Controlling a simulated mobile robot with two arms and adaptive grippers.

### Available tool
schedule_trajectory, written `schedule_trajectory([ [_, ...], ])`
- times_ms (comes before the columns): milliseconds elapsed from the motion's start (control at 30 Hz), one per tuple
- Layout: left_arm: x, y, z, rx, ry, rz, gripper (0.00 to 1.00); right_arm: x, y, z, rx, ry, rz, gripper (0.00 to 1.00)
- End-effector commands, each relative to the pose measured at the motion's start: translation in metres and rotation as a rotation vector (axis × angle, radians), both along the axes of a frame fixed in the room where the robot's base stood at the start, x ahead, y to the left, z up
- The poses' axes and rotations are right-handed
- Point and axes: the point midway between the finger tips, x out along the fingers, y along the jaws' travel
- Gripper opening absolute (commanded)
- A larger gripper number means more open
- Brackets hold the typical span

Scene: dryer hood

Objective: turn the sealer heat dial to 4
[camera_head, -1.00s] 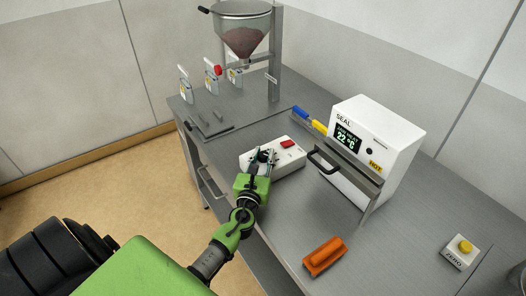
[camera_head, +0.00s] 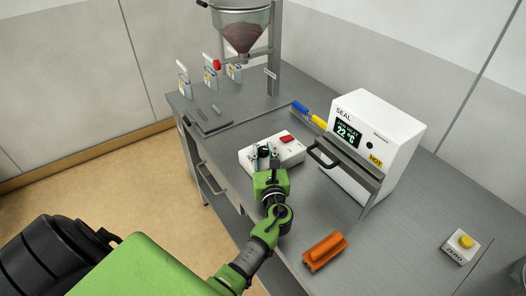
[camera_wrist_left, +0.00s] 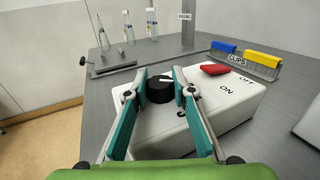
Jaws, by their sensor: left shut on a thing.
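A white control box (camera_head: 290,150) lies on the bench with a red rocker switch (camera_wrist_left: 215,69) marked ON and OFF. A black dial (camera_wrist_left: 160,89) with a light pointer mark stands on its top. My left gripper (camera_head: 264,154) is over the box's left part. In the left wrist view its teal fingers (camera_wrist_left: 160,84) are shut on the dial from both sides. Any scale numbers around the dial are hidden or too small to read. The white sealer (camera_head: 385,130) stands to the right; its display (camera_head: 347,134) reads 22 °C. My right gripper is not in view.
A hopper (camera_head: 242,30) on a post stands at the back. Blue and yellow clips (camera_head: 319,123) lie behind the box. An orange-handled tool (camera_head: 325,250) and a yellow ZERO button (camera_head: 466,241) are at the front right.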

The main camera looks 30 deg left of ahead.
Motion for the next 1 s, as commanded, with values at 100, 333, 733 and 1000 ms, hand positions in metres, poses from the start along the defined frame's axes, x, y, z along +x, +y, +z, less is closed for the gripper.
schedule_trajectory([
  [100,0.0,0.0,0.0,-0.001,-0.001,-0.001,0.02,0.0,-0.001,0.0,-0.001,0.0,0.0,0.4],
  [333,0.0,0.0,0.0,-0.001,-0.001,-0.001,0.41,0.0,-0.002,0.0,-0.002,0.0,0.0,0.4],
  [733,-0.011,-0.01,-0.001,-0.001,0.0,-0.002,0.41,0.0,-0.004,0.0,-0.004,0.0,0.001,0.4],
  [1000,-0.053,-0.048,-0.001,-0.001,0.001,-0.002,0.41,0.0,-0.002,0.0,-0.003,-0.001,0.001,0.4],
])
